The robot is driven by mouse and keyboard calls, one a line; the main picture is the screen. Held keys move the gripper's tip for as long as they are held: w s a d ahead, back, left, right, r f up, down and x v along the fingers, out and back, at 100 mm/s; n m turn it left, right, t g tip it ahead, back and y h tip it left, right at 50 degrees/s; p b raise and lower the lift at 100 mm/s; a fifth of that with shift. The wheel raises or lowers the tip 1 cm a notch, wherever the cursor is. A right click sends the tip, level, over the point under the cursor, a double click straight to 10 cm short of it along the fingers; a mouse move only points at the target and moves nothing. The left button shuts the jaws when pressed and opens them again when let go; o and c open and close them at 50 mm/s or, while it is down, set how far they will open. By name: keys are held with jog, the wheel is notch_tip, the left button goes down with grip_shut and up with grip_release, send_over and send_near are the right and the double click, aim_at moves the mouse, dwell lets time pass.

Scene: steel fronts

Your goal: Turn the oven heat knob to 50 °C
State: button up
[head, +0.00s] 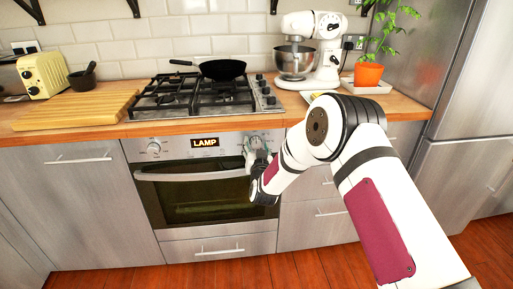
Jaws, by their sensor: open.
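A round knob (153,148) shows clearly on the left of the panel. My gripper (252,146) is open at the right end of the panel, in front of it. The gripper and wrist cover that part of the panel, so a knob there is hidden or too small to make out. I cannot tell whether the fingers touch anything. No temperature reading shows.
The oven door handle (195,175) runs just below the panel and ends near my gripper. Above are the gas hob (180,100) with a black pan (222,69), hob knobs (266,92), a stand mixer (320,60) and a potted plant (368,74). Open floor lies in front.

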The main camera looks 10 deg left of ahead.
jog(key=shift+c, duration=0.3)
jog(key=c, duration=1.1)
jog(key=m+b, duration=0.3)
jog(key=m, duration=0.1)
jog(key=shift+d+f, duration=0.1)
jog(key=m+b, duration=0.4)
jog(key=m, duration=0.1)
jog(key=shift+m, duration=0.3)
jog(key=o, duration=1.2)
jog(key=shift+c, duration=0.2)
